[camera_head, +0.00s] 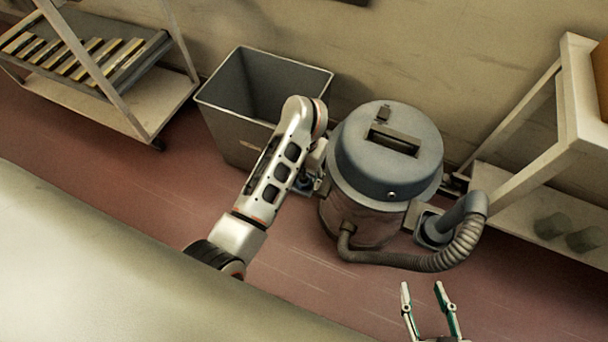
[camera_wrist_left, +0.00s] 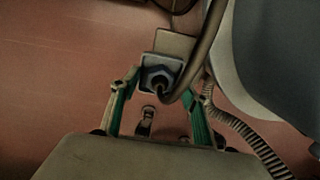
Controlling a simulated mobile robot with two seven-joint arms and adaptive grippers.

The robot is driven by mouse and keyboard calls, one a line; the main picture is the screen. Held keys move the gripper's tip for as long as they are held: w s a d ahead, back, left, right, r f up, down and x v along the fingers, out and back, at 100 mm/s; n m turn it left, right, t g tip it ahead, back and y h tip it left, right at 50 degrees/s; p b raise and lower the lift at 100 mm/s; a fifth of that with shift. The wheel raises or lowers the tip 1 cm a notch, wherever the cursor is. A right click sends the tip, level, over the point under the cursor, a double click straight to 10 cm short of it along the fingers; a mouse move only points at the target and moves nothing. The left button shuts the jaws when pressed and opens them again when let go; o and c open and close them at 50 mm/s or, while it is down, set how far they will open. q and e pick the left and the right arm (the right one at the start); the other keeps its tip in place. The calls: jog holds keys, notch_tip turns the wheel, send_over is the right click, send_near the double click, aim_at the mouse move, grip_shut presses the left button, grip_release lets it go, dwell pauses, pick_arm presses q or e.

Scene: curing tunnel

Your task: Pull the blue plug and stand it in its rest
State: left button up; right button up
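A pale plate (camera_wrist_left: 175,46) is just behind the plug; I cannot tell whether the plug is seated in anything. In the head view the left gripper (camera_head: 308,184) is beside the vacuum, mostly hidden by my arm. My right gripper (camera_head: 421,286) is open and empty at the bottom. I cannot clearly identify the rest.
The grey vacuum (camera_head: 388,165) stands close right of my left gripper, its ribbed hose (camera_head: 430,261) in front. An open grey bin (camera_head: 237,130) is behind my left arm. A rack (camera_head: 115,98) stands left, a shelf (camera_head: 525,180) right. Red floor is clear in front.

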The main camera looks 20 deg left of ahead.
pick_arm(q)
jog(key=shift+r, duration=3.75)
